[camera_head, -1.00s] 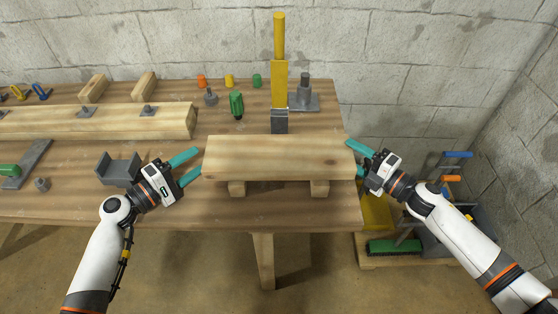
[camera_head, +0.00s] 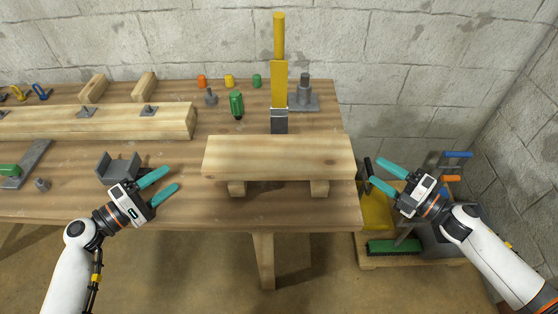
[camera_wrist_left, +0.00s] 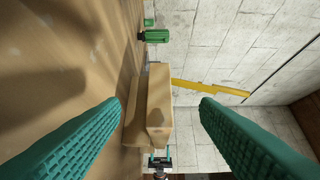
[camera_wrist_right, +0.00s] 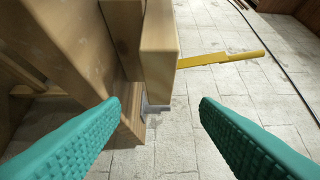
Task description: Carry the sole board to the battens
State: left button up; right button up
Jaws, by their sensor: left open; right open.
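The sole board (camera_head: 278,157) is a pale plank lying level across two short wooden battens (camera_head: 237,188) (camera_head: 319,188) on the right part of the bench. My left gripper (camera_head: 172,180) is open and empty, to the left of the board's left end and clear of it. My right gripper (camera_head: 375,171) is open and empty, just off the board's right end, beyond the bench edge. The board shows end-on between the open fingers in the left wrist view (camera_wrist_left: 160,105) and ahead of them in the right wrist view (camera_wrist_right: 158,50). Most of the battens is hidden under the board.
A yellow-handled tool (camera_head: 279,85) stands behind the board. A green-handled tool (camera_head: 237,104) and a long beam with metal plates (camera_head: 100,121) lie on the bench (camera_head: 280,215). A grey cradle (camera_head: 118,165) is by my left gripper. A cart with a green brush (camera_head: 394,247) stands at right.

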jog(key=shift+v, duration=1.75)
pick_arm(q)
jog(key=shift+a, duration=0.1)
jog(key=b+v, duration=0.1)
jog(key=v, duration=0.3)
jog(key=shift+s+a+f, duration=0.1)
jog(key=shift+s+a, duration=0.15)
jog(key=shift+s, duration=0.05)
jog(key=shift+v, duration=1.55)
pick_arm(e)
jog(key=shift+f, duration=0.7)
pick_arm(q)
jog(key=shift+r+p, duration=0.8)
jog(key=shift+r, duration=0.35)
pick_arm(e)
jog(key=v, duration=0.8)
